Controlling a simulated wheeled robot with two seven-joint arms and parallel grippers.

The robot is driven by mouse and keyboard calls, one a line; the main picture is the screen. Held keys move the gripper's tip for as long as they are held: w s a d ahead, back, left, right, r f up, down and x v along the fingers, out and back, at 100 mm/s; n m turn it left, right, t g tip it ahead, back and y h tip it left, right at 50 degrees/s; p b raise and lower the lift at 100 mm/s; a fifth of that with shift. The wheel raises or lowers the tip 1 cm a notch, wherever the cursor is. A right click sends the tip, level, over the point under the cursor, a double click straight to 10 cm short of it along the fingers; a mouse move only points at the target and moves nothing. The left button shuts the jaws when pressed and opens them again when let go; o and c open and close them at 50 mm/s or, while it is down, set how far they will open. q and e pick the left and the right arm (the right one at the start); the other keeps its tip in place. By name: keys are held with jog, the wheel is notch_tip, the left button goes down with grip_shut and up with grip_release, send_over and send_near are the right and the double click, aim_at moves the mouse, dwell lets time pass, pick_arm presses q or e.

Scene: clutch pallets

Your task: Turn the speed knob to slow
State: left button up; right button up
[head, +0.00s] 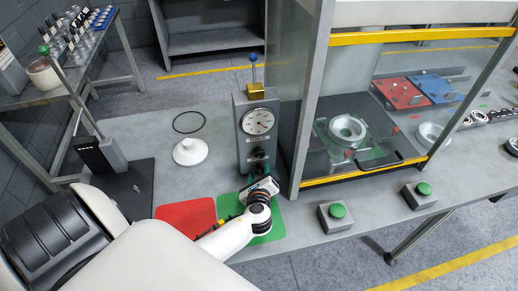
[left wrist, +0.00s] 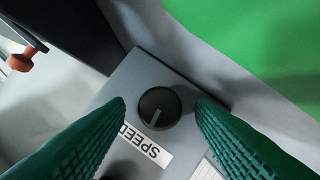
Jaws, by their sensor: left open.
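The speed knob (left wrist: 160,107) is a small round black knob on a grey panel in the left wrist view. Its pale pointer line runs toward the white SPEED label (left wrist: 145,146), which reads upside down there. My left gripper (left wrist: 162,103) is open, with its green ridged fingers on either side of the knob; I cannot tell whether they touch it. In the head view my left gripper (head: 264,186) is at the lower front of the grey machine (head: 242,128) with the round dial (head: 257,121), and hides part of its panel. My right gripper is not in view.
A red mat (head: 185,216) and a green mat (head: 268,232) lie before the machine. A glass-fronted cabinet with a yellow-edged frame (head: 365,175) stands close on the right. A white round part (head: 190,151) and a black ring (head: 188,122) lie left. Green-button boxes (head: 335,217) stand right.

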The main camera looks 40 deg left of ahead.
pick_arm(q)
jog(key=b+v, duration=0.2)
jog(key=v, duration=0.9)
jog(key=shift+s+d, duration=0.2)
jog(key=shift+w, duration=0.1)
